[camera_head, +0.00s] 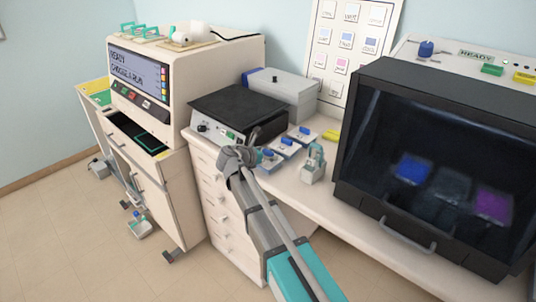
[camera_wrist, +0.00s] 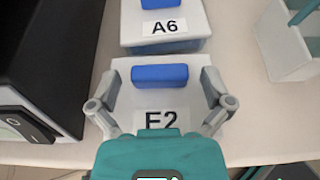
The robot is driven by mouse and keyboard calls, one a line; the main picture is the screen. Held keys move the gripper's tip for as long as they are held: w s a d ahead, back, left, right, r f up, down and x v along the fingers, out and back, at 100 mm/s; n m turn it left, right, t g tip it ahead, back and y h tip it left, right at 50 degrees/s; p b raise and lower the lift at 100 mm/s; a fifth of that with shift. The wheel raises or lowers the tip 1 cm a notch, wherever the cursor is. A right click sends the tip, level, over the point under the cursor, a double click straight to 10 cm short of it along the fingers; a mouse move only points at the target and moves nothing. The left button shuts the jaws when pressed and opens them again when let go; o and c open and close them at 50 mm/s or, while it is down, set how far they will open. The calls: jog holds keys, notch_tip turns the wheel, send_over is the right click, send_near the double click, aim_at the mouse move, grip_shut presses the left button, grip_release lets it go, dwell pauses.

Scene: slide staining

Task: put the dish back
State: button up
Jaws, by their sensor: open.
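A white dish labelled E2 (camera_wrist: 158,98) with a blue block handle stands on the bench in the wrist view. My gripper (camera_wrist: 159,82) is open, one finger on each side of that handle; I cannot tell whether they touch it. A second white dish, labelled A6 (camera_wrist: 163,40), with a blue handle stands just beyond it. In the head view my gripper (camera_head: 256,155) is at the bench's front edge, partly covering the nearest dish (camera_head: 268,162). Two more blue-handled dishes (camera_head: 286,148) stand in a row behind it.
A black-topped device (camera_head: 238,106) stands left of the dishes. A small rack with a teal handle (camera_head: 312,168) stands to their right. A large dark-windowed cabinet (camera_head: 440,170) fills the right of the bench.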

jog(key=shift+r, duration=0.2)
jog(key=p+v, duration=0.5)
jog(key=v, duration=0.7)
dwell(0.8)
